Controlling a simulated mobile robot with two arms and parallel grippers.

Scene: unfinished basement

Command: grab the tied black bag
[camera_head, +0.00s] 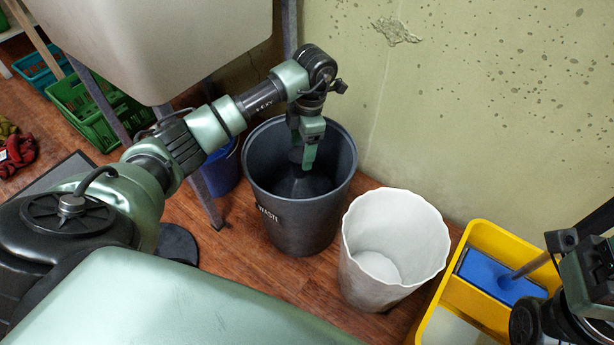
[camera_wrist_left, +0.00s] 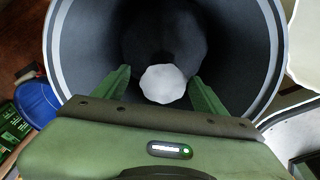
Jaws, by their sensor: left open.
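The tied black bag (camera_head: 298,188) sits inside the dark grey waste bin (camera_head: 318,234), with its narrow neck pointing up. My left gripper (camera_head: 306,163) points down into the bin, right at the neck. In the left wrist view my left gripper (camera_wrist_left: 160,74) is open, its two green fingers on either side of a pale, rounded piece (camera_wrist_left: 165,84), which may be the top of the neck. The dark bag (camera_wrist_left: 160,35) shows behind it. I cannot tell whether the fingers touch it. My right gripper (camera_head: 592,275) is partly in view at the right edge; its jaws are unclear.
A white wastebasket (camera_head: 392,235) stands close to the right of the bin. A yellow mop bucket (camera_head: 478,236) is farther right. A blue bucket (camera_head: 222,172) and a metal leg of the pale tub (camera_head: 160,45) stand to the left. The wall is close behind.

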